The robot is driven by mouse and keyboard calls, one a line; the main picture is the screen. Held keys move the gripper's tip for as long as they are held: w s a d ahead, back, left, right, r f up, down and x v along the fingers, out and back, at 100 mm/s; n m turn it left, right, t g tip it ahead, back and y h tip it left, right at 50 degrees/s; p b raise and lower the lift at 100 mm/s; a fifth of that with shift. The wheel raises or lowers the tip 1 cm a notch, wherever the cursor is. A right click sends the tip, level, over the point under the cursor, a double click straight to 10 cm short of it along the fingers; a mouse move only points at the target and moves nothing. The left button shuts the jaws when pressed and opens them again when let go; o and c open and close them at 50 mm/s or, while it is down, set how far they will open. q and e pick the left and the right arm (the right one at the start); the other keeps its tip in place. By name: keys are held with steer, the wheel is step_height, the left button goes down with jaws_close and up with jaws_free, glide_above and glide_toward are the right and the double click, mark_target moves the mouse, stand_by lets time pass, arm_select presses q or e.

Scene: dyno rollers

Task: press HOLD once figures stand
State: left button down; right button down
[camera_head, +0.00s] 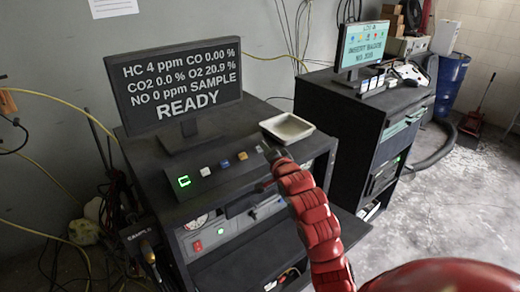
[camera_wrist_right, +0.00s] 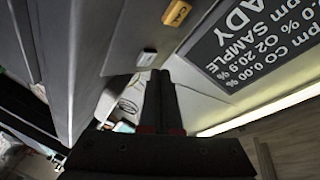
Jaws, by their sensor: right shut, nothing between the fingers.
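The analyser screen (camera_head: 180,85) reads HC 4 ppm, CO 0.00 %, CO2 0.0 %, O2 20.9 %, NO 0 ppm, SAMPLE, READY. Below it a dark button strip carries a white button (camera_head: 205,171), a blue button (camera_head: 224,163), an orange button (camera_head: 243,156) and a pale end button (camera_head: 259,149). My right gripper (camera_head: 270,154) is shut and empty beside the pale end button. In the right wrist view its fingertips (camera_wrist_right: 160,76) are close to that pale button (camera_wrist_right: 147,57); contact cannot be told. The yellow button there (camera_wrist_right: 177,13) reads CAL. No HOLD label is readable. My left gripper is out of view.
A white tray (camera_head: 287,128) lies on the cabinet top just behind my right gripper. A small green display (camera_head: 184,181) is lit at the strip's left end. A second cabinet with a monitor (camera_head: 362,46) stands to the right. Open floor lies at right.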

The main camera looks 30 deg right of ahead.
steer(key=shift+f, duration=0.1)
stand_by(0.7)
steer(key=shift+w+f+b, duration=0.2)
steer(key=shift+w+b, duration=0.1)
steer(key=shift+w+f+b, duration=0.2)
steer(key=shift+f+b, duration=0.1)
steer(key=shift+b, duration=0.05)
stand_by(0.6)
steer(key=shift+r, duration=0.1)
stand_by(0.4)
steer(key=shift+s+r+p, duration=0.35)
steer(key=shift+s+r, duration=0.15)
steer(key=shift+s+r+p, duration=0.3)
steer(key=shift+r, duration=0.15)
steer(key=s+r+p, duration=0.1)
steer(key=s+r, duration=0.1)
steer(key=r, duration=0.1)
steer(key=shift+s+d, duration=0.1)
steer(key=shift+s, duration=0.2)
